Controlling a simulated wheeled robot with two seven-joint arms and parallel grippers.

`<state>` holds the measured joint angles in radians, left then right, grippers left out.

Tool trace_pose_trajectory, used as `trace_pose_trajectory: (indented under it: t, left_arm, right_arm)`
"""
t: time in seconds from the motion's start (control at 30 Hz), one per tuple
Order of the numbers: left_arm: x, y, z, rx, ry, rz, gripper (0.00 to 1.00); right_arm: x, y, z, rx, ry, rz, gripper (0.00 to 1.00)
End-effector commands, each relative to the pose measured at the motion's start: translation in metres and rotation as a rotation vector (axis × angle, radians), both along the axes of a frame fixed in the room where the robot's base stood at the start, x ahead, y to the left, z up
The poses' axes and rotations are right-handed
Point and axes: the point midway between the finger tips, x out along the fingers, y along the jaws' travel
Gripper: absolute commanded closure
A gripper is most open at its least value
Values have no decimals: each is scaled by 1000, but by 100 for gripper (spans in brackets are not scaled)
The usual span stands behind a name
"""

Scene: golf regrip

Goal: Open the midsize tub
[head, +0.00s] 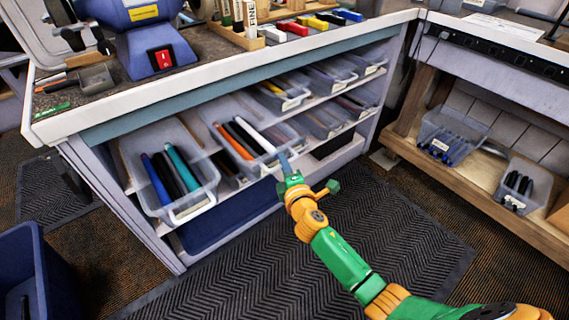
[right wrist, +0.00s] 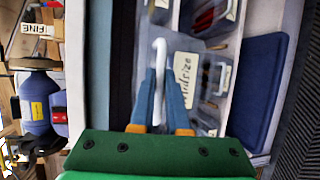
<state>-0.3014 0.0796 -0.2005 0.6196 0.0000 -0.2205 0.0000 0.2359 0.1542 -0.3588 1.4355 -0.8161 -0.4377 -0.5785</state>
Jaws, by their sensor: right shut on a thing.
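The midsize tub (head: 263,168) is a clear bin holding orange, black and white grips on the upper shelf under the bench. In the right wrist view its label (right wrist: 187,80), reading "midsize", shows beside my fingers. My right gripper (head: 285,161) is at the tub's front end. In the right wrist view the fingers (right wrist: 160,75) are shut on the tub's white front handle (right wrist: 160,50). The tub appears to be at the shelf's front; how far out it sits is hard to tell. My left gripper is not in view.
A clear tub (head: 180,210) with blue, black and teal grips juts out at left. More tubs (head: 285,95) line the shelves to the right. A blue bin (head: 35,270) stands at lower left. The mat (head: 400,225) before the shelves is clear.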

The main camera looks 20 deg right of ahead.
Motion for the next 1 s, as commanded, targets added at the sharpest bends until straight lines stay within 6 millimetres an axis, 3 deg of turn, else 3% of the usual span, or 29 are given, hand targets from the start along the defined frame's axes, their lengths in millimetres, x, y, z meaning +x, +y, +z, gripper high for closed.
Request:
trace_pose_trajectory:
  t: [0.37, 0.4, 0.5, 0.8, 1.0]
  left_arm:
    - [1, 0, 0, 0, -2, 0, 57]
    - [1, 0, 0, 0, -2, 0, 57]
    - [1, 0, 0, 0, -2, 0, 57]
    - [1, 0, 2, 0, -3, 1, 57]
    - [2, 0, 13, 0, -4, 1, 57]
  right_arm:
    - [0, 0, 1, 0, -3, -1, 100]
    - [0, 0, 1, 0, -3, -1, 79]
    - [0, 0, 1, 0, -2, 0, 57]
    - [-3, 0, 2, 0, -2, 0, 57]
    - [-43, 2, 10, 2, 0, 1, 57]
